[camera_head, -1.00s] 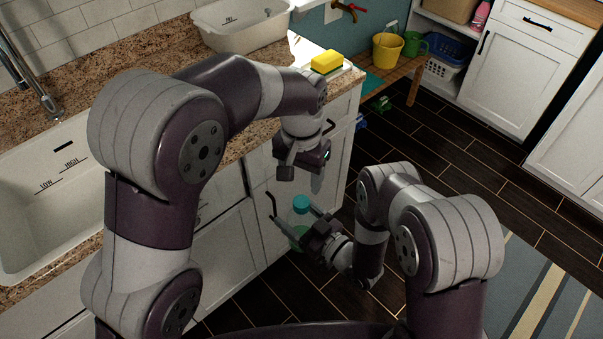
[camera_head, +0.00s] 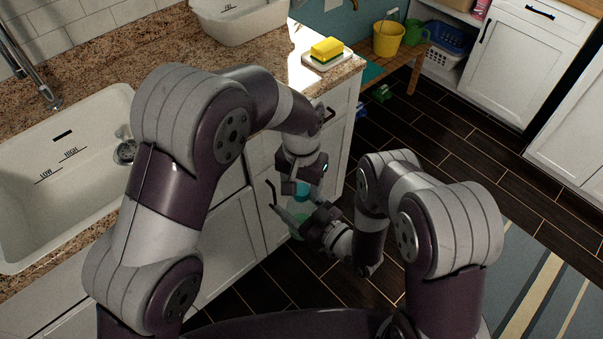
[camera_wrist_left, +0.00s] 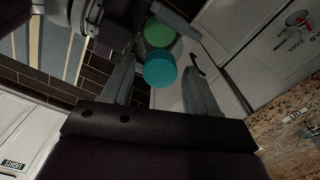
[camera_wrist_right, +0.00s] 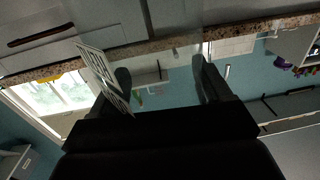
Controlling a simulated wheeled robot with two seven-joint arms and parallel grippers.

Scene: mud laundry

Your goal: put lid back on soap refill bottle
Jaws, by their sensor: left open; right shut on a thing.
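The soap refill bottle (camera_head: 297,228), clear with green soap, is held by my right gripper (camera_head: 302,219) in front of the white cabinets. Its teal lid (camera_head: 302,190) is at the bottle's top; I cannot tell if it is fully seated. My left gripper (camera_head: 304,189) is open just above the lid. In the left wrist view the lid (camera_wrist_left: 160,69) lies between the spread fingers, nearer the camera than the green bottle (camera_wrist_left: 158,34), with no clear finger contact. In the right wrist view a white printed label (camera_wrist_right: 103,75) shows by one finger; the see-through bottle is barely visible.
A white sink (camera_head: 70,185) is set in the granite counter (camera_head: 165,55). A white tub (camera_head: 237,24) and a yellow sponge (camera_head: 327,47) on a dish are on the counter. The cabinet front with a dark handle (camera_head: 271,193) is close beside the bottle.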

